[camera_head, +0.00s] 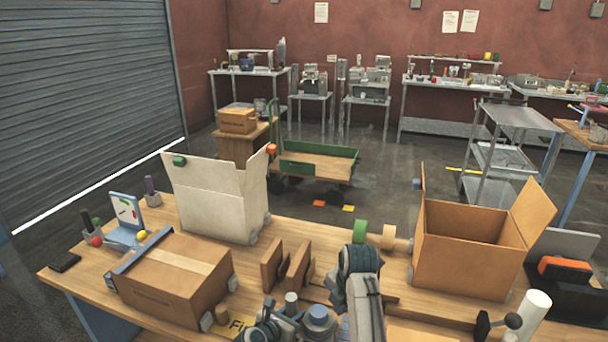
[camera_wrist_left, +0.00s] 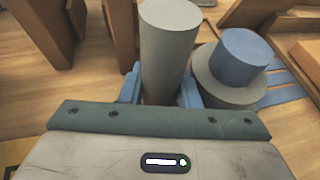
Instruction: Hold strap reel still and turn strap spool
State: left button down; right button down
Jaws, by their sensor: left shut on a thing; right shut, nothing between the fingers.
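A grey upright cylinder (camera_wrist_left: 168,45) stands between the blue fingers of my left gripper (camera_wrist_left: 160,90), which is shut on it. In the head view the cylinder (camera_head: 291,301) shows at the bottom middle, with my left gripper (camera_head: 288,312) around it. I take this post as part of the strap reel. Just to its right, apart from the fingers, is the strap spool (camera_wrist_left: 240,60), a grey round body with a blue top; it also shows in the head view (camera_head: 318,318). My right gripper (camera_head: 340,290) is to the right of the spool, shut and empty; its fingertips are mostly hidden.
Blue straps (camera_wrist_left: 285,90) lie beside the spool. Brown upright boards (camera_head: 285,268) stand behind it. A taped carton (camera_head: 175,280) is left, an open white box (camera_head: 215,205) behind, and an open brown box (camera_head: 470,260) right. Green and tan rolls (camera_head: 361,231) lie farther back.

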pick_arm(q)
jog(key=c, duration=1)
grip_release()
jog(key=shift+s, duration=0.1)
jog(key=shift+v, duration=3.95)
jog(key=shift+x, duration=4.05)
